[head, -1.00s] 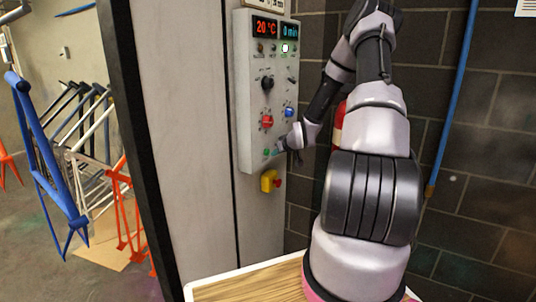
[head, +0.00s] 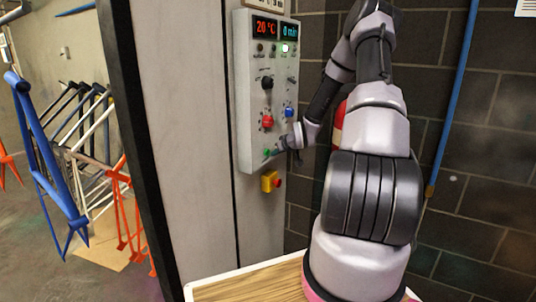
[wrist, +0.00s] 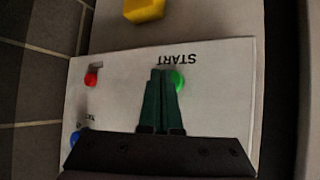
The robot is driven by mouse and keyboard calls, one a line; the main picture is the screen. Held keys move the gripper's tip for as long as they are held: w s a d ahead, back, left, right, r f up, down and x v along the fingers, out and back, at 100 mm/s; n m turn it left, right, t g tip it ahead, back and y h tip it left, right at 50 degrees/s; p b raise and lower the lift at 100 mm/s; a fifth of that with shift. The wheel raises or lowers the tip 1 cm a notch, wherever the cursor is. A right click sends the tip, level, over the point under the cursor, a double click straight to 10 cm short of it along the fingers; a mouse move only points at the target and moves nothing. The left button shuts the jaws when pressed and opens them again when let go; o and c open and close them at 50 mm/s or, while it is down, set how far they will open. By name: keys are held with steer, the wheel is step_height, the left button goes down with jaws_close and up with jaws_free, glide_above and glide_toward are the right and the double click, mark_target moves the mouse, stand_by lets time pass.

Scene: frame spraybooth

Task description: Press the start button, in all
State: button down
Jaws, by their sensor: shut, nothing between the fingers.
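The green start button (wrist: 178,80) is near the bottom of the grey control panel (head: 246,100), with an upside-down START label beside it in the wrist view. It also shows in the head view (head: 266,153). My gripper (wrist: 160,74) is shut and empty. In the wrist view its fingertips overlap the button's left edge. In the head view my gripper (head: 277,149) is just right of the button, close to the panel face. I cannot tell whether it touches the button.
The panel has a red knob (head: 267,121), a blue knob (head: 289,112) and a black knob (head: 267,83). Displays read 20 °C and 0 min. A yellow box with a red button (head: 270,181) is below. A red button (wrist: 91,79) shows in the wrist view.

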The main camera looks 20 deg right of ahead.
stand_by(0.6)
steer(key=shift+w+a, duration=0.25)
steer(key=shift+w, duration=0.1)
steer(key=shift+w+a, duration=0.3)
steer(key=shift+w, duration=0.1)
stand_by(0.9)
steer(key=shift+s, duration=0.1)
steer(key=shift+s+d, duration=0.5)
steer(key=shift+s, duration=0.15)
steer(key=shift+d, duration=0.1)
steer(key=shift+s+d, duration=0.75)
steer(key=shift+s, duration=0.25)
steer(key=shift+s+d, duration=0.7)
steer(key=shift+s, duration=0.25)
